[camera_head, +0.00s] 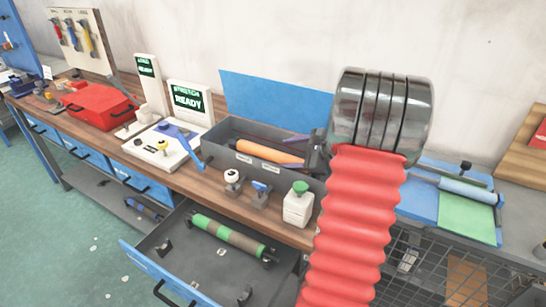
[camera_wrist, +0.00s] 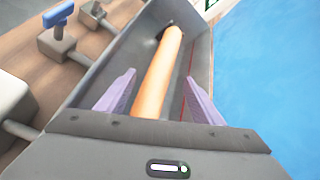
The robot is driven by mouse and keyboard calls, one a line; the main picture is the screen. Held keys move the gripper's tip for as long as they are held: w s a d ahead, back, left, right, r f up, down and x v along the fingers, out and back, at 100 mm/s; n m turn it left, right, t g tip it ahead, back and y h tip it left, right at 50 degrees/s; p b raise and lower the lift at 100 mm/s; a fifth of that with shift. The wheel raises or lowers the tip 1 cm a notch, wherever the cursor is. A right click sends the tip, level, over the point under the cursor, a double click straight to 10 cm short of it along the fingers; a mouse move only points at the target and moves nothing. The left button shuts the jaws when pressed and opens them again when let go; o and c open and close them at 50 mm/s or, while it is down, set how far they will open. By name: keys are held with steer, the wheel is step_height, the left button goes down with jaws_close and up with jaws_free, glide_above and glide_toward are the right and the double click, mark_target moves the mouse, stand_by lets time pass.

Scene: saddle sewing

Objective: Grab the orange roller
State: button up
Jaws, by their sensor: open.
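The orange roller (camera_head: 269,152) lies lengthwise in a grey open box (camera_head: 232,127) on the workbench. In the wrist view the orange roller (camera_wrist: 158,75) runs away from me between the two purple fingers of my gripper (camera_wrist: 156,97). The fingers are apart, one on each side of the roller, and I see no contact. In the head view one purple fingertip of my gripper (camera_head: 297,139) shows over the right end of the box. The near end of the roller is hidden behind the gripper body in the wrist view.
A blue lid (camera_head: 275,98) stands open behind the box. Small fixtures with a green knob (camera_head: 300,187) and a blue handle (camera_head: 261,186) stand in front. An open drawer (camera_head: 183,262) below holds a green and brown roller (camera_head: 228,235). The box walls are close to the fingers.

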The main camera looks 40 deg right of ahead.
mark_target(278, 154)
steer(key=shift+x, duration=2.65)
steer(key=shift+a+r, duration=0.15)
steer(key=shift+c, duration=0.2)
jaws_close()
steer(key=shift+r, duration=0.1)
